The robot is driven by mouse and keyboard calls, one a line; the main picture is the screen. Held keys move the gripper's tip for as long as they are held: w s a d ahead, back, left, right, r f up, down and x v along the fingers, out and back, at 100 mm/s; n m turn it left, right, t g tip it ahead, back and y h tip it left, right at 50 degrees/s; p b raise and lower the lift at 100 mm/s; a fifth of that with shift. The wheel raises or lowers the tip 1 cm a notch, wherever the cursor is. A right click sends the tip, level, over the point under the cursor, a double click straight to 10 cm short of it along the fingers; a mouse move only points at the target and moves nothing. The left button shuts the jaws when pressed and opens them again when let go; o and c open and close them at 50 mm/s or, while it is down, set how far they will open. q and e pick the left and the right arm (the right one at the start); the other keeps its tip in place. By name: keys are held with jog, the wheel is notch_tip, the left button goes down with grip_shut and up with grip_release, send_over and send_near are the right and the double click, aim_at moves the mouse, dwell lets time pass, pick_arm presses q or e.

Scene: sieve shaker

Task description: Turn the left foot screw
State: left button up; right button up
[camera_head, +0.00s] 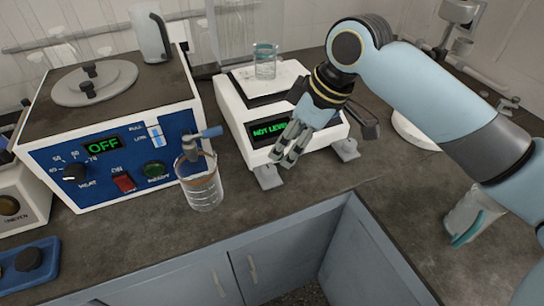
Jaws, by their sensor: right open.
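A white balance (237,115) stands on the counter, and its green display (269,131) reads "NOT LEVEL", partly covered by my gripper. Its left foot screw (267,177) sticks out at the front left corner, low on the counter. Its right foot (346,150) sticks out at the front right corner. My right gripper (284,158) is open and empty, in front of the balance's front face. Its fingers point down and left, a little above and right of the left foot screw; I see no contact. My left gripper is not in view.
A glass beaker (265,66) stands on the balance pan. Left is a water bath (110,150) showing "OFF", with a tap over a second beaker (203,188). A jug (470,215) stands at the right. The counter before the balance is clear up to its front edge.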

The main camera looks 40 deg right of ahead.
aim_at(270, 170)
jog(key=x, duration=0.5)
jog(key=shift+a+f, duration=0.15)
jog(key=shift+a, duration=0.1)
jog(key=x, duration=0.3)
jog(key=shift+f+b, duration=0.2)
jog(key=shift+b, duration=0.15)
jog(key=shift+w+f, duration=0.15)
jog(key=shift+f, duration=0.15)
jog(key=c, duration=0.6)
grip_shut()
jog(key=m+p, duration=0.1)
jog(key=p, duration=0.1)
jog(key=m+h+p, duration=0.1)
jog(key=m+p, duration=0.1)
jog(key=p, duration=0.1)
jog(key=shift+a+r+p, duration=0.15)
jog(key=shift+r+p, duration=0.2)
jog(key=shift+f+m+p, duration=0.1)
jog(key=shift+m+p, duration=0.2)
jog(key=shift+f+t+h, duration=0.15)
jog(key=shift+t+h, duration=0.15)
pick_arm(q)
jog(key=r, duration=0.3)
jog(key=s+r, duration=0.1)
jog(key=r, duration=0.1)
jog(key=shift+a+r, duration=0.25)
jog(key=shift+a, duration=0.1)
